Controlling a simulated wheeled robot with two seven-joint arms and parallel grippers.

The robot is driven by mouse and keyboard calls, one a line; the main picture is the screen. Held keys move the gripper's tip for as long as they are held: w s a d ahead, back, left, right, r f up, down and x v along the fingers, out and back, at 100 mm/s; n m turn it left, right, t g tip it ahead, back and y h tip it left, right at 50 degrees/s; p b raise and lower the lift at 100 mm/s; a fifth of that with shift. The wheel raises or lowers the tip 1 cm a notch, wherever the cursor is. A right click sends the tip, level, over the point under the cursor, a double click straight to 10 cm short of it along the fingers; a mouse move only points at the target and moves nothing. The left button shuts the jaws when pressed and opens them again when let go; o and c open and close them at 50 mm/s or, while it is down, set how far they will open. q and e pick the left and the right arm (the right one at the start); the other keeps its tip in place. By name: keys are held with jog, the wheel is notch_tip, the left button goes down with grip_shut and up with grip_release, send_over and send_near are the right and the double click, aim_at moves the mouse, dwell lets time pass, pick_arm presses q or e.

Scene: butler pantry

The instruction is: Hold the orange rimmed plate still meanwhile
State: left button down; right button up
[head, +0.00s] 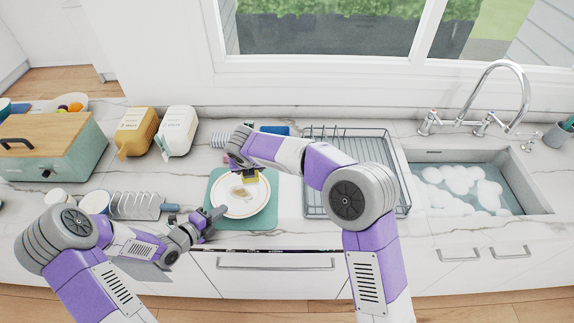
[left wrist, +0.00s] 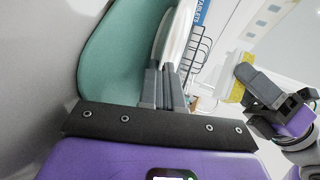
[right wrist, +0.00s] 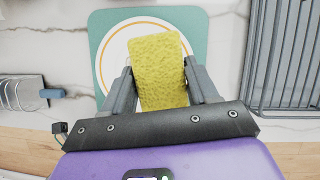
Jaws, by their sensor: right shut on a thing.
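The orange rimmed plate (head: 257,206) lies on a green mat (head: 270,221) on the counter, with a brownish smear (head: 241,193) on its face. My left gripper (head: 217,213) is at the plate's near left edge; in the left wrist view its narrowly spaced fingers (left wrist: 163,88) close about the plate's rim (left wrist: 178,38). My right gripper (head: 240,163) is shut on a yellow sponge (right wrist: 160,70), over the plate's far part. The sponge covers much of the plate (right wrist: 117,45) in the right wrist view. I cannot tell whether the sponge touches the plate.
A wire dish rack (head: 313,190) stands right of the mat, and a sink (head: 530,192) with foamy water is beyond it. A metal rack (head: 135,206) and cups are at left.

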jog(key=a+f, duration=0.1)
jog(key=a, duration=0.3)
send_over(245, 194)
jog(key=a, duration=0.1)
jog(key=shift+n+g, duration=0.3)
jog(key=shift+n, duration=0.1)
jog(key=shift+a+f, duration=0.2)
jog(key=shift+f, duration=3.6)
jog(key=shift+f, duration=0.75)
jog(key=shift+s+d, duration=0.1)
jog(key=shift+s+d, duration=0.55)
jog(key=shift+d, duration=0.25)
